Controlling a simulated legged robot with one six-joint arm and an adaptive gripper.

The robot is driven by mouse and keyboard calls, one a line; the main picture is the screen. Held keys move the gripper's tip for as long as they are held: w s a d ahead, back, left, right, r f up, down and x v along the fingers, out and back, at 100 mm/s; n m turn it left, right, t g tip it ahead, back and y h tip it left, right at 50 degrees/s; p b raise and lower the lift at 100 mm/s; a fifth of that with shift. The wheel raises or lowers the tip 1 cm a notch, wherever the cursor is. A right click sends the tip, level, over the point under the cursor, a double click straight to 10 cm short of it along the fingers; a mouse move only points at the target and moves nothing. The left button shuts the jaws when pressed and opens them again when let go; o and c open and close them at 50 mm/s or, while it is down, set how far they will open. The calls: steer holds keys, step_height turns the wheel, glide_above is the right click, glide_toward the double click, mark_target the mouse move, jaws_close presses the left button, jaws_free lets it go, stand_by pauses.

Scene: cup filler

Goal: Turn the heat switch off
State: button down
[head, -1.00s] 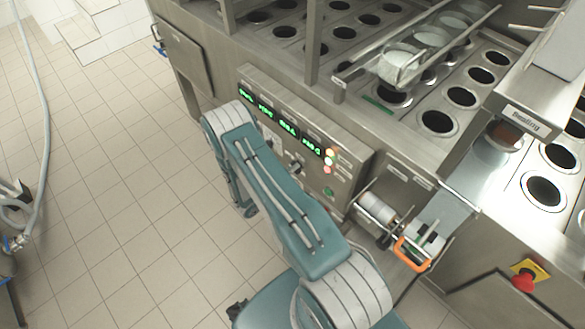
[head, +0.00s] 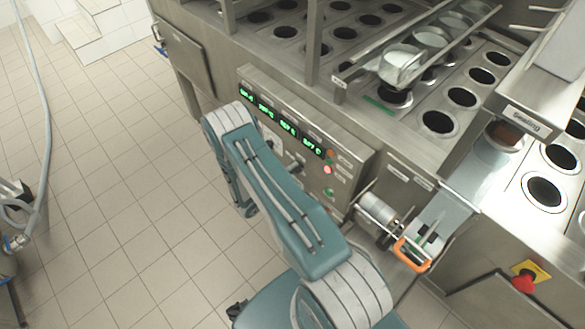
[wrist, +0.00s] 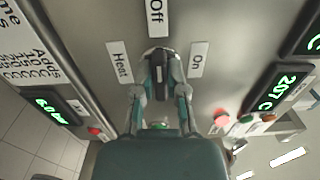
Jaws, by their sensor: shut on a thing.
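The heat switch (wrist: 157,54) is a dark knob on the steel panel. In the wrist view it sits below the "Off" label (wrist: 156,17), between the "Heat" label (wrist: 120,62) and the "On" label (wrist: 198,60). My gripper (wrist: 158,66) is shut on the knob, with one finger on each side. The fingers partly cover the knob, so its exact pointing is hard to tell. In the head view my arm hides the gripper.
The control panel (head: 348,165) carries green displays (head: 265,111), a lit pink-red lamp (head: 327,170) and a green button (head: 328,192). A red emergency button (head: 523,281) is at lower right.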

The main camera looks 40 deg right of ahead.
steer(key=shift+w+f, duration=0.1)
steer(key=shift+w, duration=0.05)
steer(key=c, duration=0.7)
jaws_free()
steer(key=a, duration=0.4)
steer(key=s+a, duration=0.1)
steer(key=a, duration=0.7)
steer(key=shift+s, duration=0.35)
